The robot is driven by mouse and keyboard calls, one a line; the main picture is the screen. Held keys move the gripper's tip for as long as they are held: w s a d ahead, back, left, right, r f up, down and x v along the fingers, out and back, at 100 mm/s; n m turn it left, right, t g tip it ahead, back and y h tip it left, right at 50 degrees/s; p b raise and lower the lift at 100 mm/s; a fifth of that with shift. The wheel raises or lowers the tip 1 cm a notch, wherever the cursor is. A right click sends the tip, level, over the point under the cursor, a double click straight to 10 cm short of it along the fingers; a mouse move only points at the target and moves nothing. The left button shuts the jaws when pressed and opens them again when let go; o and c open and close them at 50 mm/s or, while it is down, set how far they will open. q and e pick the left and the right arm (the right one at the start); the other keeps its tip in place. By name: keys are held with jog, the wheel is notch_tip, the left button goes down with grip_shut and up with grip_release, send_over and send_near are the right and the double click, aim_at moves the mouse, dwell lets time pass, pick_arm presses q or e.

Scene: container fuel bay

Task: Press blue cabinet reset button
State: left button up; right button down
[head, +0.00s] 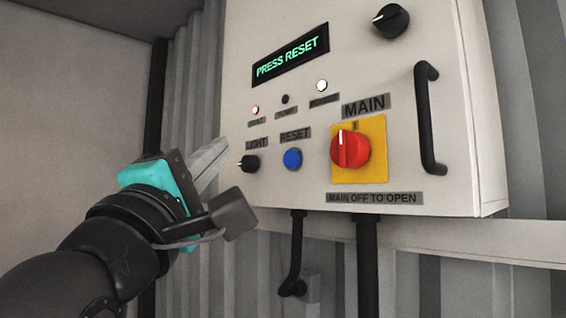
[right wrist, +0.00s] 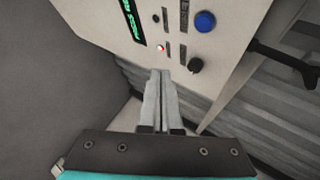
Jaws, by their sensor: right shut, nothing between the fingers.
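The blue reset button (head: 292,159) is on the front of the white control cabinet (head: 230,60), under a RESET label and between a black LIGHT knob (head: 248,163) and a red MAIN switch (head: 350,149). It also shows in the right wrist view (right wrist: 204,21), up and right of the fingertips. The green display (head: 290,56) reads PRESS RESET. My right gripper (head: 222,146) is shut and empty, its fingertips left of the LIGHT knob and the button, apart from the button. In the right wrist view its fingers (right wrist: 160,74) are together. My left gripper is not in view.
A black door handle (head: 428,118) stands out at the cabinet's right. Another black knob (head: 391,20) is at its top. A red lamp (head: 255,110) and a white lamp (head: 322,86) sit below the display. Black conduits (head: 366,265) run down below the cabinet.

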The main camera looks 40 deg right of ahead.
jog(key=shift+d, duration=0.1)
jog(key=p, duration=0.1)
send_near(286, 152)
jog(key=w+r, duration=0.3)
jog(key=shift+w+d+r, duration=0.1)
jog(key=shift+d+r, duration=0.1)
jog(key=shift+d, duration=1.1)
jog(key=shift+d, duration=0.15)
dwell(0.9)
jog(key=shift+d, duration=0.25)
jog(key=shift+d, duration=0.45)
dwell(0.6)
jog(key=shift+a, duration=0.85)
